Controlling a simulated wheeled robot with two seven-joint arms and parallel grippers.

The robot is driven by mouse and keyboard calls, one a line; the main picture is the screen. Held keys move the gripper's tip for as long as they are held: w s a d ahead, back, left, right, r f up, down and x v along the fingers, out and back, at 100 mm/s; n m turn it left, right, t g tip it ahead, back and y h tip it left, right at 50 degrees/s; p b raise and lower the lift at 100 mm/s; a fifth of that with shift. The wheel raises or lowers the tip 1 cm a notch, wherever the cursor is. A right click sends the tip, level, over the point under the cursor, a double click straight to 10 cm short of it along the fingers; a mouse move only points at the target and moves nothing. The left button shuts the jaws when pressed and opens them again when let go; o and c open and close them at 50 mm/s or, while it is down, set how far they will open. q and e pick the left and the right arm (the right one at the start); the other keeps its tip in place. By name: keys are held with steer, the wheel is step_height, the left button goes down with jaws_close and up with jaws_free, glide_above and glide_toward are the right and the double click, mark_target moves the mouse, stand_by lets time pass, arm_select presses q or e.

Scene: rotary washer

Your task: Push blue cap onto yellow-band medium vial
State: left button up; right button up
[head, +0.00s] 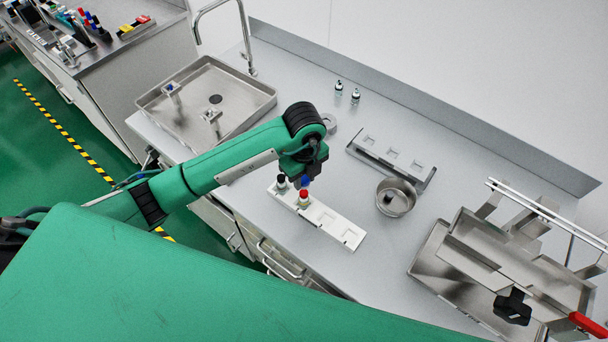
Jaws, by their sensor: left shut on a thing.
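My left gripper (304,172) points down over the white rack (338,227) on the bench and is shut on a small blue cap (305,181). The cap shows just below the fingers. It is at the far edge of the rack, behind a red-capped vial (303,197). A black-capped vial (281,183) stands in the rack's left end, beside the gripper. I cannot make out a yellow band on any vial. Whether a vial is under the blue cap, touching it or apart, is hidden by the red-capped vial and the gripper. My right gripper is out of view.
A metal holder (391,160) with square recesses and a round metal bowl (397,198) with a dark item stand to the right. Two small vials (347,93) stand behind. A steel apparatus (510,265) fills the far right.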

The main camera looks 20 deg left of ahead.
mark_target(304, 193)
arm_select(q)
steer(key=shift+f+b, duration=1.75)
steer(key=shift+f, duration=1)
steer(key=shift+r, duration=0.3)
steer(key=shift+r+p, duration=0.2)
steer(key=shift+p, duration=0.1)
steer(key=shift+f+b, duration=0.65)
steer(key=shift+f, duration=0.3)
steer(key=o, duration=1)
